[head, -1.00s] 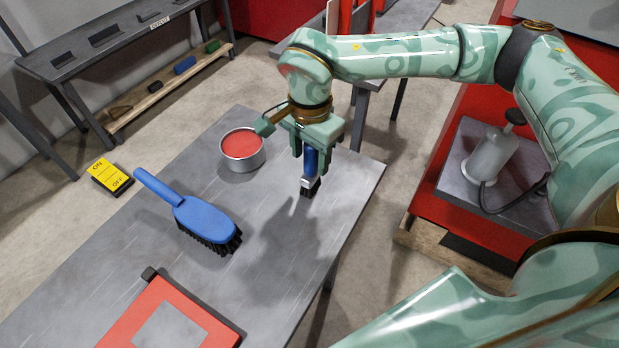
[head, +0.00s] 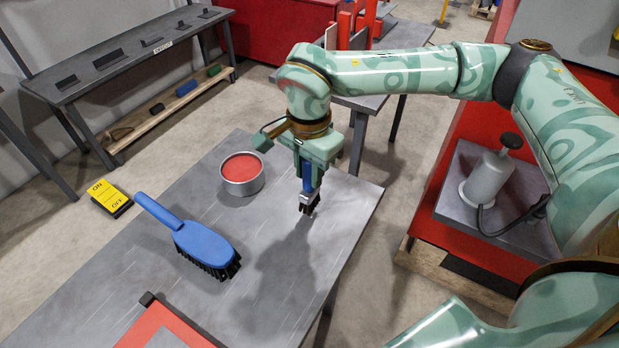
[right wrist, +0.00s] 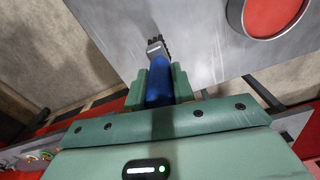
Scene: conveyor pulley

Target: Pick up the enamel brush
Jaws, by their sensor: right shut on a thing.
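The small enamel brush (head: 309,190) has a blue handle, a pale metal ferrule and dark bristles. My right gripper (head: 308,170) is shut on its blue handle, with the bristles pointing down over the grey table (head: 200,290). In the right wrist view the enamel brush (right wrist: 158,76) sits between the two green fingers of my right gripper (right wrist: 159,88), ferrule and bristles sticking out beyond them. I cannot tell how far the bristle tips are above the table top. My left gripper is not in view.
An open tin of red paint (head: 242,174) stands just left of the right gripper. A larger blue hand brush (head: 200,242) lies further left, near a red-framed panel (head: 165,328). A pump can (head: 487,176) stands on a separate bench at right.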

